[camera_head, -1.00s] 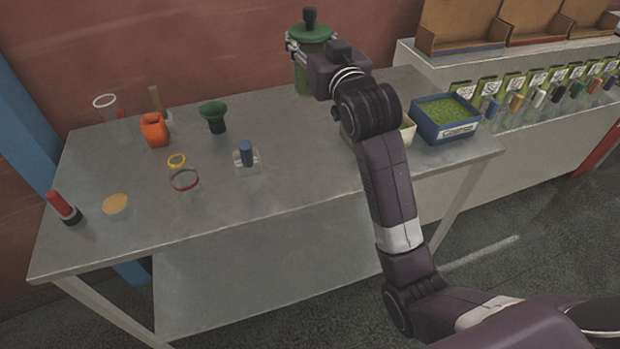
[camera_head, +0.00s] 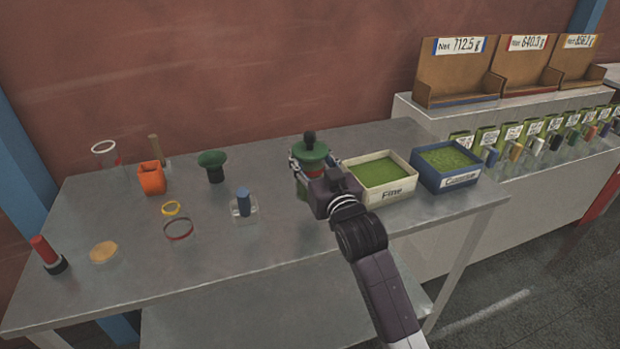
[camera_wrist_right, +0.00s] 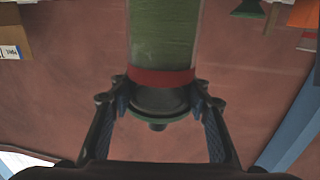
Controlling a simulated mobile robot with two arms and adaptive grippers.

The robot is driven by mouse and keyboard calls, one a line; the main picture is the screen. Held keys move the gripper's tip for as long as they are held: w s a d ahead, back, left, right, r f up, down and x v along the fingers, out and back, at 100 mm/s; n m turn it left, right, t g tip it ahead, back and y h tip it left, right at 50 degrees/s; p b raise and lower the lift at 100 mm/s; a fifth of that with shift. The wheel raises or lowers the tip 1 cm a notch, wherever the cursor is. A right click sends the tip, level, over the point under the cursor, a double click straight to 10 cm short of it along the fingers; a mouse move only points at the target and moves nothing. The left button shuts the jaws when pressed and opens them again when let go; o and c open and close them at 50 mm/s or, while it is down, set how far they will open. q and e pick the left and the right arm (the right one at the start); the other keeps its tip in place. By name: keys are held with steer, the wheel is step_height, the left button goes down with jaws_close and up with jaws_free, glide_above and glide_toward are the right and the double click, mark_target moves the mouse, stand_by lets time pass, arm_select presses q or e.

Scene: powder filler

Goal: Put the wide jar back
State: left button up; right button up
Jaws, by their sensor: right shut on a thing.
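The wide jar (camera_head: 310,155) has a green lid with a black knob, a red band and green powder inside. My right gripper (camera_head: 312,172) is shut around its upper part, with the jar upright. In the right wrist view, where the picture is upside down, the jar (camera_wrist_right: 165,35) stands between the two fingers of the gripper (camera_wrist_right: 158,92), held near the red band and lid. My left gripper is out of view.
On the metal table (camera_head: 300,230), the white Fine tray (camera_head: 385,190) and blue Coarse tray (camera_head: 447,179) stand right of the jar. A green funnel (camera_head: 213,166), orange cup (camera_head: 151,178) and small blue-topped jar (camera_head: 243,203) stand left. Bare table lies between.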

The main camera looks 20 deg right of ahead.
mark_target(310, 176)
steer(key=shift+f, duration=2.9)
steer(key=o, duration=1.1)
steer(key=shift+f, duration=0.2)
steer(key=shift+o, duration=0.2)
steer(key=shift+r, duration=0.3)
steer(key=s+b, duration=0.1)
steer(key=s, duration=1.1)
steer(key=shift+d+b, duration=0.2)
steer(key=shift+b, duration=0.1)
steer(key=shift+f, duration=0.1)
